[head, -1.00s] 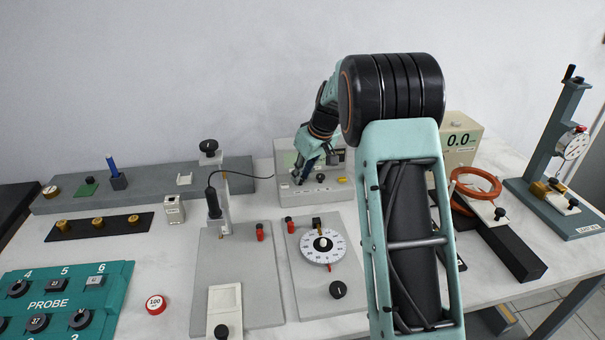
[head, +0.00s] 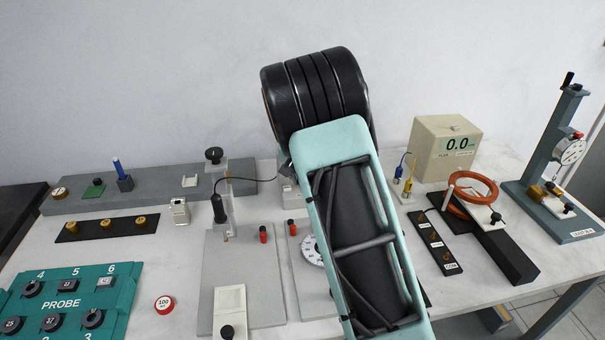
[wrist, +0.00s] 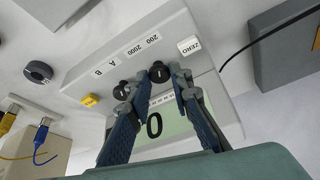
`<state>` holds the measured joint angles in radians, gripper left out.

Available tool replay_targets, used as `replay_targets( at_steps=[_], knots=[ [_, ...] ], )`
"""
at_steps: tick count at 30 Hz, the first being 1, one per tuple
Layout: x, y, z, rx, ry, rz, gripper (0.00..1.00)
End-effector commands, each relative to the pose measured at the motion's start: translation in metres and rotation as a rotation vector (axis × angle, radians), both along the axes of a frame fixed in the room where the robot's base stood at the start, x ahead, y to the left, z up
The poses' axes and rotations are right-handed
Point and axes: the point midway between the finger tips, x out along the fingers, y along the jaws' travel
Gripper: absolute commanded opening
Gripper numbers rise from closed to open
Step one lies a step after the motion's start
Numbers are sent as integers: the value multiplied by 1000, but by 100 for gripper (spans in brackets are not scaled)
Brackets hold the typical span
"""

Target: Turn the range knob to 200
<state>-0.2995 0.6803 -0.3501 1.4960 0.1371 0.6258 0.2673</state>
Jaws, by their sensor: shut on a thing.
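The range knob (wrist: 159,73) is a small black knob with a pale mark on the grey meter (wrist: 215,62) in the wrist view. It sits beside the labels 200 and 2000 (wrist: 147,42); I cannot tell clearly which one its mark faces. My gripper (wrist: 157,76) has its fingers on either side of this knob and is shut on it. A second black knob (wrist: 122,91), near labels A and B, lies just beside the left finger. In the head view my arm hides the gripper, the knobs and most of the meter (head: 287,192).
The meter's display (wrist: 168,128) is partly covered by my fingers.

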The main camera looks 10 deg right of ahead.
Motion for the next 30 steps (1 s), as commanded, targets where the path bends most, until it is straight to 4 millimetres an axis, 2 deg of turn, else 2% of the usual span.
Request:
replay_targets(
  at_steps=[9,23,24,28,30],
  knots=[
    [-1,1,-1,0,5,-96,0],
    [-1,1,-2,1,6,-110,0],
    [-1,1,-2,1,6,-110,21],
    [-1,1,-2,1,5,-110,36],
    [-1,1,-1,1,4,-109,37]
  ],
)
